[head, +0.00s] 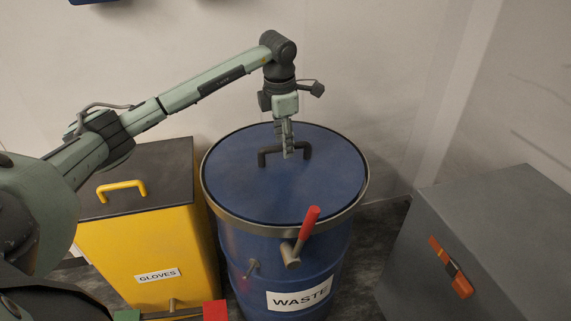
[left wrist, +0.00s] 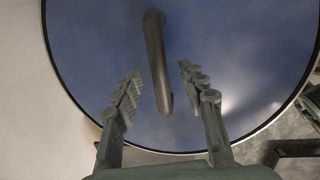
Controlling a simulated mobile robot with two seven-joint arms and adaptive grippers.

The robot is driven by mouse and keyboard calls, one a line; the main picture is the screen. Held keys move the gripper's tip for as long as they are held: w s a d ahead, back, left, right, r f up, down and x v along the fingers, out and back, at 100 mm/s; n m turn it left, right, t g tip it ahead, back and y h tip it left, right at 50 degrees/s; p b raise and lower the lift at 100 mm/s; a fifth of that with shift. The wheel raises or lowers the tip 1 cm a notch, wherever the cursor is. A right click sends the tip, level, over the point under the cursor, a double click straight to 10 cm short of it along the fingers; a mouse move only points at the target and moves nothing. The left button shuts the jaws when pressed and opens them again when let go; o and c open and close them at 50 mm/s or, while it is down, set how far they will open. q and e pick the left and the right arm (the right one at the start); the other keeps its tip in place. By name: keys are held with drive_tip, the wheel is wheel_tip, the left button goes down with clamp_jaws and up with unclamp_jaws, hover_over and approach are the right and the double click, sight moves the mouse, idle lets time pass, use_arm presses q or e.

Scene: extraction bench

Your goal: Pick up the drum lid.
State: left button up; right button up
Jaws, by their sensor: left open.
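The drum lid (head: 250,190) is a round blue disc lying flat on the blue waste drum (head: 275,270), inside a metal rim. A dark handle (head: 303,150) stands up near its far side. In the left wrist view the lid (left wrist: 240,50) fills most of the picture, with the handle (left wrist: 156,62) running between the fingers. My left gripper (head: 287,153) points down at the handle from above. It is open, with one finger (left wrist: 128,85) on each side of the handle's near end and a gap to both. Whether the fingertips reach below the handle's top is unclear. My right gripper is not in view.
A red-handled lever (head: 308,224) sticks out at the drum's front rim. A yellow gloves bin (head: 150,240) with a dark top stands left of the drum. A grey box (head: 490,240) with an orange-and-black latch stands to the right. A pale wall is close behind.

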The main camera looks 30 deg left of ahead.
use_arm(q)
drive_tip(key=f, duration=0.2)
drive_tip(key=shift+w+a+f, duration=0.1)
drive_tip(key=shift+w+f, duration=0.15)
drive_tip(key=shift+f, duration=0.05)
drive_tip(key=shift+c, duration=0.6)
clamp_jaws()
drive_tip(key=shift+w+r, duration=0.1)
drive_tip(key=shift+r, duration=0.05)
